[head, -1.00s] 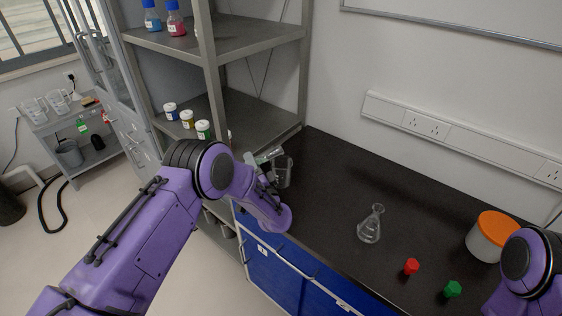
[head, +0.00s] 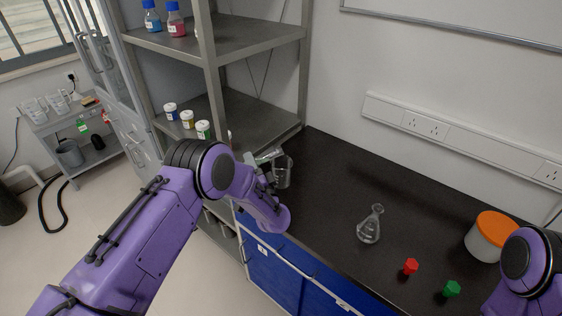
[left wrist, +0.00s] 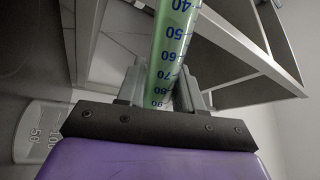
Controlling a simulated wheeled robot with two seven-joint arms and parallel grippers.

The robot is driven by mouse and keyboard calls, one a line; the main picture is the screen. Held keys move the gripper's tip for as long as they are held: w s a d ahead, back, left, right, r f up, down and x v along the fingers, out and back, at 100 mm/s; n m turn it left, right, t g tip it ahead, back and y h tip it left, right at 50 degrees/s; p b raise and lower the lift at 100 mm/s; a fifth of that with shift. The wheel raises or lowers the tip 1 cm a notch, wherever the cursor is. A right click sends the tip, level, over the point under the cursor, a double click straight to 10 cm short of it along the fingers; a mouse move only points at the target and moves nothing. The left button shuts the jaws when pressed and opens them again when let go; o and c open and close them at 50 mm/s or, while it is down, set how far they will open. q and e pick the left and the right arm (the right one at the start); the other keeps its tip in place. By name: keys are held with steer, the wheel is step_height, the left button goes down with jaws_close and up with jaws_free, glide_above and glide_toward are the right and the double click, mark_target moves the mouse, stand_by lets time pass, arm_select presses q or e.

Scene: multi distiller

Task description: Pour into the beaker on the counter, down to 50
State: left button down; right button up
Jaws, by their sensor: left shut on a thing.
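My left gripper (left wrist: 162,88) is shut on a clear graduated cylinder (left wrist: 172,35) with blue numbers and green liquid; marks from about 40 to 90 show between and above the fingers. In the head view the cylinder (head: 268,156) is tilted strongly, close to the top of the glass beaker (head: 283,173) at the counter's left end. The beaker (left wrist: 42,132), with marks 50 and 100, also shows at lower left in the left wrist view. My left arm partly hides the gripper in the head view. I cannot tell the beaker's liquid level. My right gripper is out of view.
On the black counter (head: 330,185) stand a conical flask (head: 370,226), red stopper (head: 411,267), green stopper (head: 452,289) and an orange-lidded tub (head: 491,236). A metal shelf (head: 250,120) with several small jars stands just behind the left arm.

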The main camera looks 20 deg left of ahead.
arm_select(q)
steer(key=shift+s+a+r+m+t+h+p, duration=0.1)
steer(key=shift+r+m+t+h+p, duration=0.05)
steer(key=shift+r+m+p, duration=0.3)
steer(key=shift+s+a+r+m+t+h+p, duration=0.15)
steer(key=shift+r+m+p, duration=0.15)
steer(key=shift+m, duration=0.15)
stand_by(1.2)
steer(key=shift+w+d+m, duration=0.1)
steer(key=shift+w+m, duration=0.05)
steer(key=shift+m, duration=0.55)
stand_by(3.0)
